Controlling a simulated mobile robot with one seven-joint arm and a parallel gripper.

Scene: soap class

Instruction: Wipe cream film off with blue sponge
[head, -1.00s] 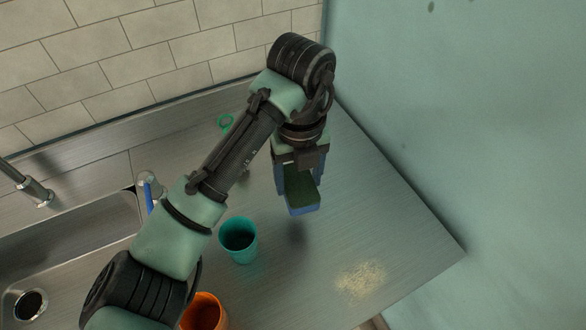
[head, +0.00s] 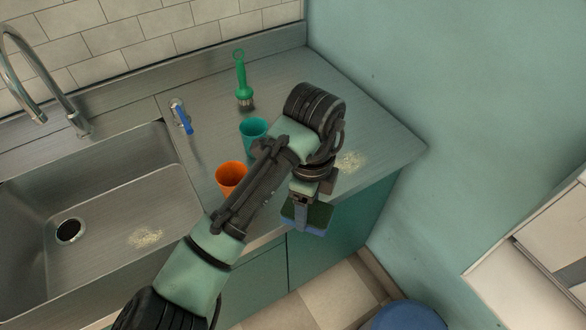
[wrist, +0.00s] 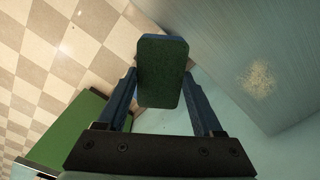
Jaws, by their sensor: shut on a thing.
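My gripper (head: 305,203) is shut on a blue sponge (head: 304,230) with a dark green top side. The sponge also shows between the fingers in the wrist view (wrist: 162,72). In the head view the gripper and sponge appear off the counter's front edge, over the cabinet front. One cream film patch (head: 350,162) lies on the counter near its right end, partly behind my arm; this patch also shows at the right in the wrist view (wrist: 259,80). A second cream patch (head: 146,237) lies in the sink basin. The sponge touches neither patch.
A teal cup (head: 252,130) and an orange cup (head: 231,177) stand on the counter (head: 300,70) left of my arm. A green brush (head: 241,80) is at the back. The sink (head: 100,190) has a faucet (head: 45,85). A blue round object (head: 407,316) is on the floor.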

